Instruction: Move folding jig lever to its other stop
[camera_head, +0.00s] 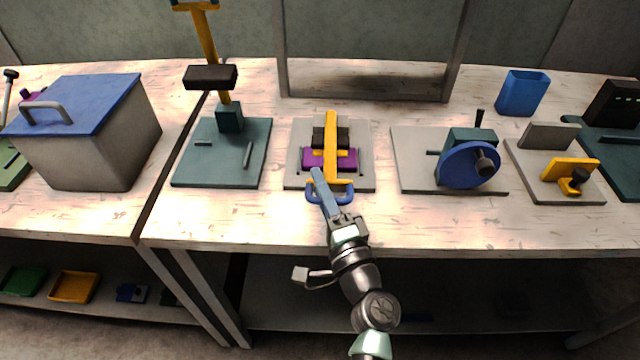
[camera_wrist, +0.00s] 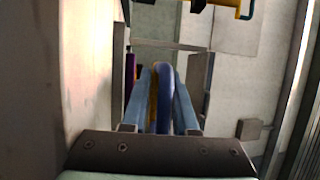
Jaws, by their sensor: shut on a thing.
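The folding jig, on a grey base plate (camera_head: 293,160) in the middle of the bench, has a yellow lever (camera_head: 331,130) lying low over a purple block (camera_head: 313,160) and a dark block. The lever points toward the bench's front and ends in a blue loop handle (camera_head: 345,196). My gripper (camera_head: 320,180) is shut on this handle. In the wrist view, the blue handle (camera_wrist: 165,105) runs between the two grey-blue fingers of my gripper (camera_wrist: 160,85), with a strip of yellow lever beside it. The handle's gripped part is partly hidden by a finger in the head view.
Left stands a teal-based fixture (camera_head: 222,165) with an upright yellow arm. Right are a blue-wheel fixture (camera_head: 465,168) and a yellow-plate fixture (camera_head: 568,170). A blue cup (camera_head: 522,93) stands behind. A blue-lidded grey box (camera_head: 100,150) is far left. Grey frame posts rise behind the jig.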

